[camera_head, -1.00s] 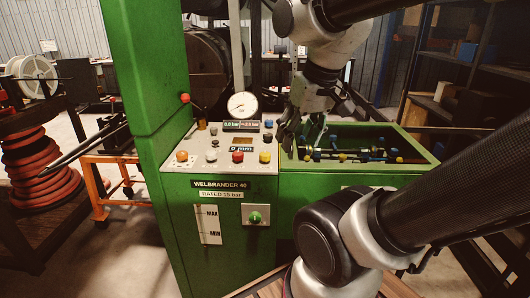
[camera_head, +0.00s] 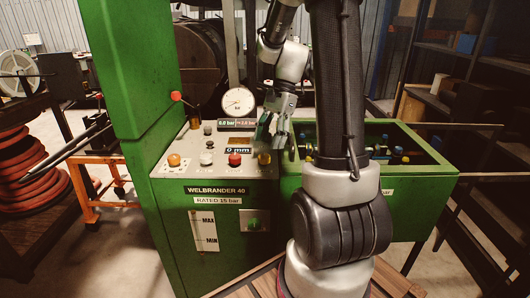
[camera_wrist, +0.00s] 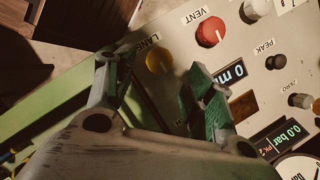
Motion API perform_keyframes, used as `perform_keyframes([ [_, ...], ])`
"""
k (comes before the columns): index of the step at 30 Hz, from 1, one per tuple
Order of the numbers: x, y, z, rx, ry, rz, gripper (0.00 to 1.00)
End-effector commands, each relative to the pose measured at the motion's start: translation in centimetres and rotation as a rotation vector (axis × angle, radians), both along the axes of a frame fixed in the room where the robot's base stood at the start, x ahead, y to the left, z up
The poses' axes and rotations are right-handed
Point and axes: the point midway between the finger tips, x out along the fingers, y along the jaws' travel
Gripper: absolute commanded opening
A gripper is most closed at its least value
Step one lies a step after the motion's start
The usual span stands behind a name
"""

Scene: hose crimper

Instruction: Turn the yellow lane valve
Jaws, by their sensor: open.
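The yellow lane valve (camera_head: 264,158) is a round knob at the front right of the sloping grey control panel. In the wrist view the yellow knob (camera_wrist: 158,61) sits beside the LANE label, between the spread fingertips in the picture. My gripper (camera_head: 274,129) hangs just above and behind the knob in the head view. In the wrist view my gripper (camera_wrist: 151,68) is open and empty, with one finger to each side of the knob. I cannot tell whether the fingers touch it.
The red VENT knob (camera_wrist: 210,32) is close beside the yellow one. A pressure gauge (camera_head: 239,102) stands at the panel's back. An orange knob (camera_head: 174,160) is at the panel's left. The green trough (camera_head: 424,170) lies to the right, partly behind my arm.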

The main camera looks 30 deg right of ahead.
Motion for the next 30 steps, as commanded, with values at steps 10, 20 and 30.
perform_keyframes([
  [10, -0.4, 1.8, -4.3, 0.000, 0.001, 0.003, 0.54],
  [20, -0.4, 1.9, -4.6, -0.002, -0.002, 0.003, 0.48],
  [30, -0.4, 1.9, -4.6, -0.002, -0.002, 0.004, 0.09],
])
